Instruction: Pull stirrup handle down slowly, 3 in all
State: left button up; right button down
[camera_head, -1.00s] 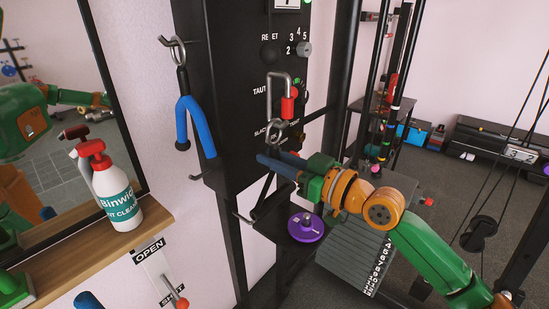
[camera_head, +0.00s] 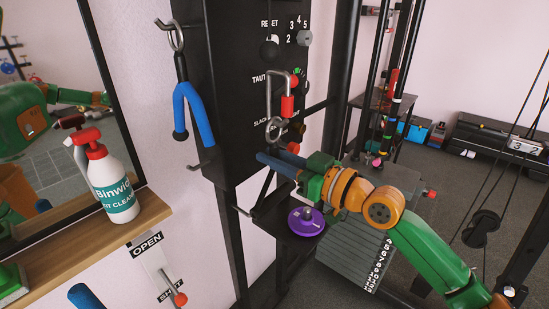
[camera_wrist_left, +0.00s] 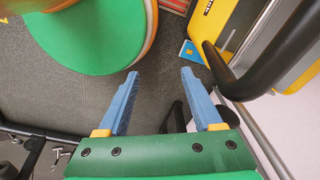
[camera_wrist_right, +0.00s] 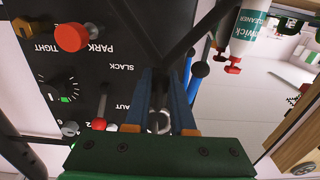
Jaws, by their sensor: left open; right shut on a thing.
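The black stirrup handle (camera_head: 264,188) hangs below a steel carabiner (camera_head: 269,95) with a red sleeve, in front of the black panel. My right gripper (camera_head: 267,163) is shut around its top, just under the ring (camera_head: 274,131). The right wrist view, upside down, shows the handle's black V (camera_wrist_right: 189,46) past the blue fingers (camera_wrist_right: 167,100); the gripped part is mostly hidden between them. My left gripper is out of the head view. In the left wrist view it (camera_wrist_left: 157,90) is open and empty above the dark floor.
The black panel (camera_head: 235,95) carries knobs and labels. A blue-gripped handle (camera_head: 190,110) hangs on a hook at left. A spray bottle (camera_head: 112,185) stands on a wooden shelf (camera_head: 95,245).

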aim_at(274, 120)
jog(key=shift+r, duration=0.35)
jog(key=shift+r+p, duration=1.1)
jog(key=shift+r, duration=0.05)
jog(key=shift+r+p, duration=0.95)
jog(key=shift+r, duration=0.2)
jog(key=shift+r+p, duration=1)
jog(key=shift+r, duration=0.3)
